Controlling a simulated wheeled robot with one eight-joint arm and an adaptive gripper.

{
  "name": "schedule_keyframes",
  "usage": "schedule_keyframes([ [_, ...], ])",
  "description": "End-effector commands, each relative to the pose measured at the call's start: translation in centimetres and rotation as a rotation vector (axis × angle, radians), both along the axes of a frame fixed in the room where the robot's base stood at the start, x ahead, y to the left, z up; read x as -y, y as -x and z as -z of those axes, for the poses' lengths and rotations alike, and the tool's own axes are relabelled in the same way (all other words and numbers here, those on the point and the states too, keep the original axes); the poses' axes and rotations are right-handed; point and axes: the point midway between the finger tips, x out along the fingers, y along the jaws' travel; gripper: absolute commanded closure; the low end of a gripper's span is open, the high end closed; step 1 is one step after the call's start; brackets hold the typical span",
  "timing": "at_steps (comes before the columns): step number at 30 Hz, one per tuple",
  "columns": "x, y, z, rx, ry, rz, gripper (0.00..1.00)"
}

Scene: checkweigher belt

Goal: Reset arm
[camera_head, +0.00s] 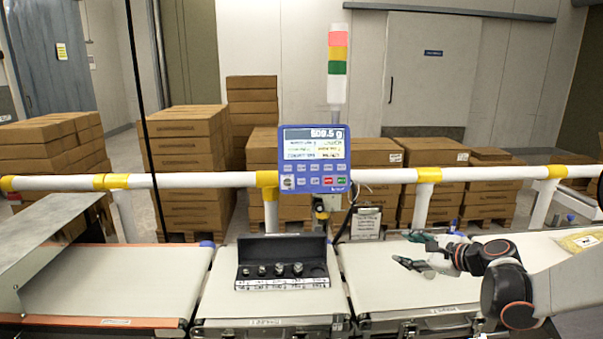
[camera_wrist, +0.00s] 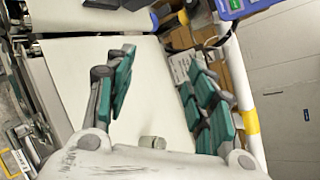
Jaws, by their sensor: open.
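My gripper (camera_head: 410,250) is over the right belt (camera_head: 375,285) in the head view. In the wrist view, my gripper (camera_wrist: 160,65) has its teal-padded fingers spread wide apart, with nothing held between them. A small metal cylinder, seemingly a weight (camera_wrist: 152,142), shows low between the fingers, apparently on the belt. I cannot tell its exact distance from the gripper. A black open case (camera_head: 282,250) sits on the middle belt (camera_head: 265,307) with several metal weights (camera_head: 297,268) in a row. The right end of that row looks empty.
A blue indicator (camera_head: 315,160) with a lit readout stands behind the case on a white rail (camera_head: 205,180). A signal tower (camera_head: 337,55) rises above it. A metal cover (camera_head: 60,235) is over the left belt. Stacked boxes (camera_head: 185,150) stand behind the rail.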

Motion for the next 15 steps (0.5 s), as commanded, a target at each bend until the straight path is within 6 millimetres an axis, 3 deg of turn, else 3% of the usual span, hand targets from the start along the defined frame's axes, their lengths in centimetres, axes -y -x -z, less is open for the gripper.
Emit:
schedule_keyframes([
  [1,-1.9,0.8,-1.2,0.009,0.062,-0.036,0.50],
  [9,-9.4,5.7,-5.7,0.092,0.426,-0.231,0.50],
  [15,-13.1,10.7,-7.7,0.163,0.699,-0.388,0.50],
])
